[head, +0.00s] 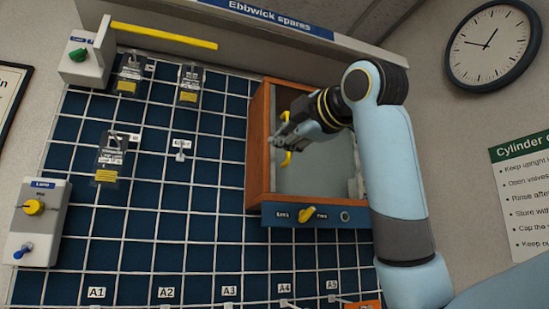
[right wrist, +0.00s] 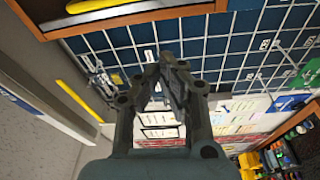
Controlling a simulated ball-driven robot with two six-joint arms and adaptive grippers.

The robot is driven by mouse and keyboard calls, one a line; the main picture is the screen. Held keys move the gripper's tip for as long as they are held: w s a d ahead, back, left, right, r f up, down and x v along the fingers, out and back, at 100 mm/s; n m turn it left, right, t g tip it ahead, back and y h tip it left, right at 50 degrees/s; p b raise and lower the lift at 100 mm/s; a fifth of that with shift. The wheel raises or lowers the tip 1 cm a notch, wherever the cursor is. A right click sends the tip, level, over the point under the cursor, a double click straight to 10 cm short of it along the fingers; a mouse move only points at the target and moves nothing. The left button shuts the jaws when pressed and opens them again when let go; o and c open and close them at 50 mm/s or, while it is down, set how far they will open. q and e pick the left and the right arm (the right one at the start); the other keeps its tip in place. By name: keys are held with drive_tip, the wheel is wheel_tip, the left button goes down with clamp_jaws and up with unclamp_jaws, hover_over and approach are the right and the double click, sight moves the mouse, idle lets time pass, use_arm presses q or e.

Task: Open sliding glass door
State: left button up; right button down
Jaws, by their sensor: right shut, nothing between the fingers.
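A wooden-framed cabinet (head: 259,150) is on the grid wall in the head view, with a pale grey glass-like pane (head: 310,180) filling its front. A yellow handle (head: 286,158) shows near the pane's left side, partly hidden by my right gripper (head: 280,137). The right gripper is shut and empty, close to the handle; whether it touches cannot be told. In the right wrist view, the fingertips (right wrist: 167,62) come together with nothing between them, and a yellow bar (right wrist: 95,5) on the wooden frame (right wrist: 130,18) lies at the top, apart from them. My left gripper is not in view.
A blue panel with a yellow knob (head: 308,214) is under the cabinet. A yellow bar (head: 165,36) sticks out at upper left. My right arm covers the cabinet's right side.

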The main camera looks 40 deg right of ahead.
drive_tip(key=w+p, duration=0.4)
drive_tip(key=w, duration=0.5)
drive_tip(key=d, duration=0.1)
drive_tip(key=s+d, duration=0.1)
drive_tip(key=d, duration=0.2)
drive_tip(key=shift+s+d, duration=0.2)
drive_tip(key=shift+s, duration=0.15)
drive_tip(key=shift+w+a+f, duration=0.1)
drive_tip(key=shift+w+a, duration=0.05)
drive_tip(key=shift+a, duration=0.05)
drive_tip(key=shift+d, duration=0.1)
